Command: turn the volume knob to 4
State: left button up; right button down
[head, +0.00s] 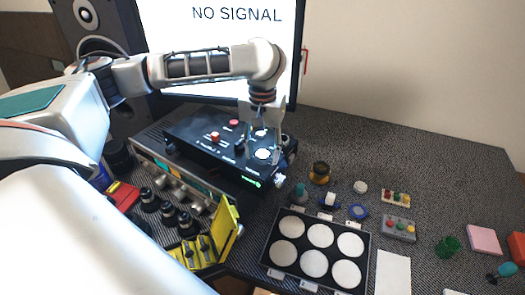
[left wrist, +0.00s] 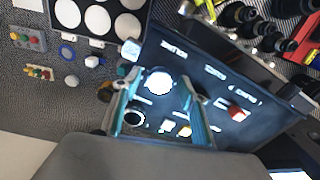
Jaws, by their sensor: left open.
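The black control box (head: 205,140) stands on the dark desk below the monitor; its panel also fills the middle of the left wrist view (left wrist: 215,90). It carries a white round dial (head: 263,154), which shows in the left wrist view (left wrist: 158,81), a red-orange knob (left wrist: 237,113) and dark knobs. The labels are too small to read, so I cannot tell which control is the volume knob or its setting. My left gripper (head: 263,147) is open above the panel's right end, its fingers on either side of the white dial. Contact cannot be told. My right gripper is out of view.
A monitor (head: 220,50) reading "NO SIGNAL" stands behind the box. A grey device (head: 160,172), black lens-like parts and a yellow rack (head: 226,222) lie in front of it. A tray with white discs (head: 273,272) and small parts lie to the right.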

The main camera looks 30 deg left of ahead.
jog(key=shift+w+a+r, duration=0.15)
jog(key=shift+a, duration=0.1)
pick_arm(q)
jog(key=c, duration=1.1)
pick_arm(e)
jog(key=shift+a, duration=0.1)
